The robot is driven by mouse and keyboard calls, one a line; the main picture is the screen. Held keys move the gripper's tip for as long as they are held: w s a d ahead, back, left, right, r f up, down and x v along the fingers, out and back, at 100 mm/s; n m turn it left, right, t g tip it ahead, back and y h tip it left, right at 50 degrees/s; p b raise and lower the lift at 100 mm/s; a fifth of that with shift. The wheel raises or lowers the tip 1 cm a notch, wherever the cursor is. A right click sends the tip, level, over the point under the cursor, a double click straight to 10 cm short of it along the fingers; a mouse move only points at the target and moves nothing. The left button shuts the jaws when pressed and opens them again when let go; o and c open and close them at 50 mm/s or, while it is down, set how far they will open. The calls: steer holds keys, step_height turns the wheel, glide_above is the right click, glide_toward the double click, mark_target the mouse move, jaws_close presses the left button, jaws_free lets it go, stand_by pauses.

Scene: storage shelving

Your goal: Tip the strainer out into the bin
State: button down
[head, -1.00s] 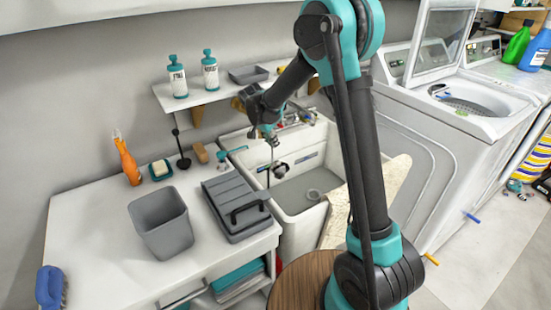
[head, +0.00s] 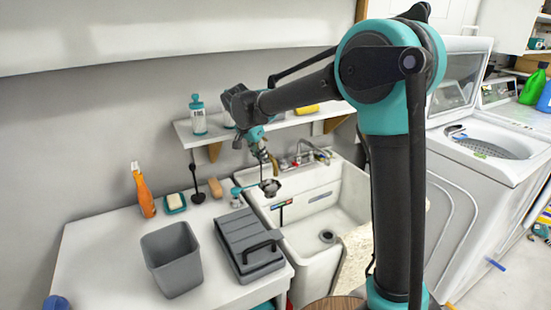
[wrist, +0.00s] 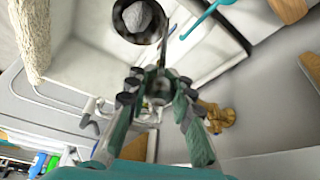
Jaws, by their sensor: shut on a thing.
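The strainer is a small dark bowl on a thin handle. In the head view its bowl (head: 270,188) hangs above the sink's left rim. In the wrist view the strainer bowl (wrist: 140,22) holds a pale grey lump (wrist: 139,17). My gripper (head: 259,150) is shut on the strainer's handle, with the bowl below it; the fingers also show in the wrist view (wrist: 159,87). The bin (head: 172,260) is an open grey tub upright on the white counter, left of the strainer and apart from it. The bin's floor is partly hidden.
A grey toolbox (head: 248,245) stands between the bin and the sink (head: 330,212). An orange spray bottle (head: 143,190), soap dish (head: 175,202) and wooden block (head: 215,188) line the wall. A shelf (head: 218,133) with a white bottle (head: 198,115) is close above.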

steer(key=s+a+r+m, duration=0.1)
steer(key=s+a+r, duration=0.2)
steer(key=s+a, duration=0.45)
steer(key=s+a+r+m, duration=0.1)
steer(key=s+a+r, duration=0.2)
steer(key=s+a, duration=0.45)
steer(key=s+a+r+m+g+h, duration=0.1)
steer(key=s+a+r, duration=0.25)
steer(key=s, duration=0.55)
steer(key=s+a+r+m, duration=0.1)
steer(key=s+a+r, duration=0.3)
steer(key=s, duration=0.5)
steer(key=shift+w+d+f+g+y, duration=2.8)
steer(key=shift+d+f+g+y, duration=0.9)
steer(key=shift+y, duration=2.5)
step_height(320, 180, down, 10)
steer(key=w+d+g+y, duration=0.1)
steer(key=g+y, duration=0.5)
steer(key=y, duration=0.1)
steer(key=shift+g+y, duration=0.3)
steer(key=shift+y, duration=0.1)
steer(key=shift+d+f, duration=0.1)
steer(key=shift+f, duration=0.05)
